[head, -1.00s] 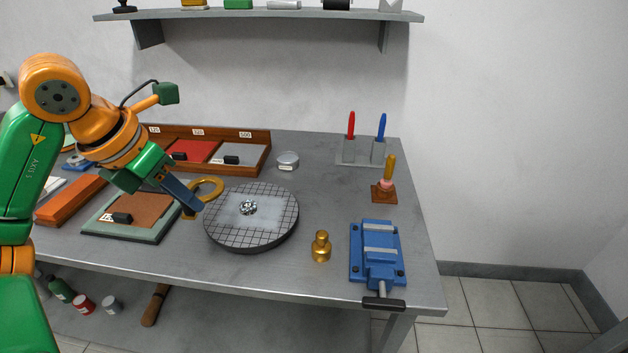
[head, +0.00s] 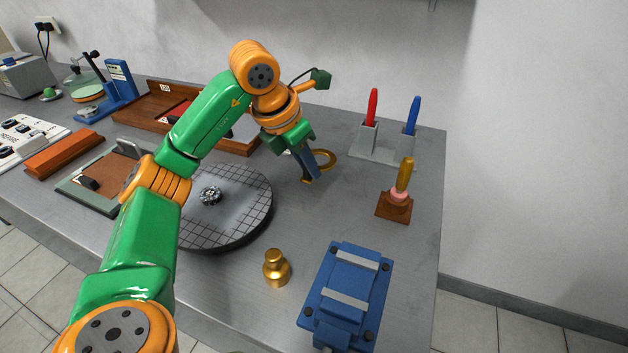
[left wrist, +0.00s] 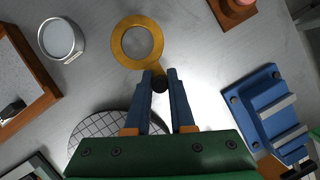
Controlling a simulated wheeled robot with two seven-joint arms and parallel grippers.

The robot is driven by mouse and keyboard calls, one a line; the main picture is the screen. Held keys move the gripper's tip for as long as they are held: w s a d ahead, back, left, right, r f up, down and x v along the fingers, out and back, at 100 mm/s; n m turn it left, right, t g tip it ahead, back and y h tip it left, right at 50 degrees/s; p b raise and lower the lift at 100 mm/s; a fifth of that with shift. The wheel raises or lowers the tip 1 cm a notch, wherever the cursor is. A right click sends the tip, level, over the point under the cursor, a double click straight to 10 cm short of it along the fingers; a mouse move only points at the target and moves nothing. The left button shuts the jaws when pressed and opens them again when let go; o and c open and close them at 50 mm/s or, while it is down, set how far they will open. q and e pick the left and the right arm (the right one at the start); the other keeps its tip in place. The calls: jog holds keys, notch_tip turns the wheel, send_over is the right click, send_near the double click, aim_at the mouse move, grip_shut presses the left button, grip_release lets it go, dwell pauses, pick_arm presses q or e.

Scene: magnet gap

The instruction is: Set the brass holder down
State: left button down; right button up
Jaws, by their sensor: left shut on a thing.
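The brass holder (head: 321,159) is a flat ring with a short stem, in the head view just beyond the right edge of the round gridded plate. My left gripper (head: 313,177) points down and is shut on the stem. In the left wrist view the holder's ring (left wrist: 137,42) lies flat ahead of my fingertips (left wrist: 160,80), with the dark end of its stem between them. The ring is over bare grey table. I cannot tell whether the holder touches the tabletop. My right gripper is in neither view.
The round gridded plate (head: 228,218) bears a small shiny piece. A brass weight (head: 276,268), a blue vise (head: 345,297), a wooden-based stamp (head: 396,197) and a pen stand (head: 380,153) stand around. A round tin (left wrist: 62,38) is near the ring. Bare table lies between plate and stamp.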

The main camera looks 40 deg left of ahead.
aim_at(312, 193)
pick_arm(q)
jog(key=x, duration=0.4)
jog(key=a+x, duration=0.1)
jog(key=x, duration=0.1)
jog(key=c, duration=1.2)
grip_release()
jog(key=shift+f+b, duration=0.2)
jog(key=shift+b, duration=0.1)
jog(key=o, duration=0.4)
jog(key=shift+r, duration=0.1)
jog(key=shift+o, duration=0.2)
jog(key=shift+r, duration=0.1)
jog(key=p+v, duration=0.2)
jog(key=v, duration=1)
jog(key=shift+s, duration=0.2)
jog(key=shift+a, duration=0.1)
